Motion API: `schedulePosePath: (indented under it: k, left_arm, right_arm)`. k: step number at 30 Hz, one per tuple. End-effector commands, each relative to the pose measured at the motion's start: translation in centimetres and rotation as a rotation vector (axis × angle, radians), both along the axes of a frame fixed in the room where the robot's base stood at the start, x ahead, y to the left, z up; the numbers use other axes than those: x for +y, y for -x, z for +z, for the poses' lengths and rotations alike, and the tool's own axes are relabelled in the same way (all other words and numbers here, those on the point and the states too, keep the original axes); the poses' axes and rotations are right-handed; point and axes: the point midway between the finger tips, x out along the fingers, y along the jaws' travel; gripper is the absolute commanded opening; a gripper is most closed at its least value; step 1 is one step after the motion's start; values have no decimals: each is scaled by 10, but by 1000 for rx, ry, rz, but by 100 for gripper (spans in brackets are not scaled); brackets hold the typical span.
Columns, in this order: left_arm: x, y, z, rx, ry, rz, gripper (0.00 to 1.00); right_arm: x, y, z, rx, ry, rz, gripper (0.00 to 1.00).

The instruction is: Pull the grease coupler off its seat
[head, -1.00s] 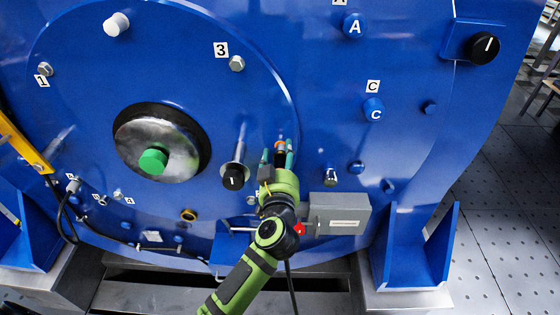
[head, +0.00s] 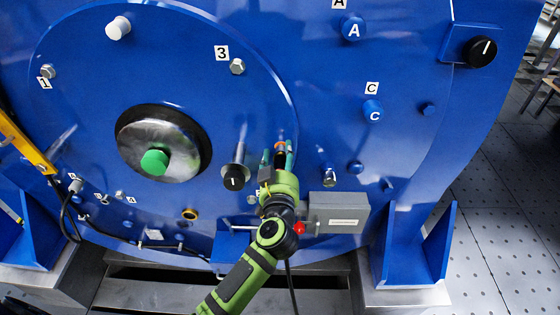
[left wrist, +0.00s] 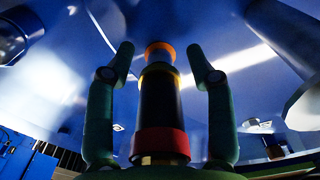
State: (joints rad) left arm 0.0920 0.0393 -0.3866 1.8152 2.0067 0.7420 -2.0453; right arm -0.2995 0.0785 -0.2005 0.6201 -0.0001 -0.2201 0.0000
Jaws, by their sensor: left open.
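The grease coupler (left wrist: 160,105) stands between the two green fingers of my left gripper (left wrist: 158,65) in the left wrist view. It has a dark body, an orange band at its far end and a red band nearer the camera. The fingers are open, one on each side, with a visible gap to the coupler. In the head view my left gripper (head: 278,155) is at the lower right edge of the round blue cover, and the coupler's orange end (head: 280,146) shows between its fingertips. My right gripper is not in view.
A black-knobbed handle (head: 232,178) sticks out just left of the gripper. A grey box (head: 340,212) and a red button (head: 299,228) are close on its right. A green-tipped shaft (head: 154,162) is further left.

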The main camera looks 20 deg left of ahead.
Motion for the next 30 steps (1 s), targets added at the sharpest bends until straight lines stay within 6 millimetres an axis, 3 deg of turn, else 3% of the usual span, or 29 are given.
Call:
schedulePosePath:
  k: [3, 7, 8, 30]
  left_arm:
    - [0, 0, 0, 0, 0, 0, 55]
    - [0, 0, 0, 0, 0, 0, 3]
    - [0, 0, 0, 0, 0, 0, 0]
    - [-6, 21, 1, 0, 0, 0, 0]
  right_arm:
    - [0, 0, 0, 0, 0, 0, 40]
    - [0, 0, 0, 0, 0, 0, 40]
    - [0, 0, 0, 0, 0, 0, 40]
    - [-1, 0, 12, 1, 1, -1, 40]
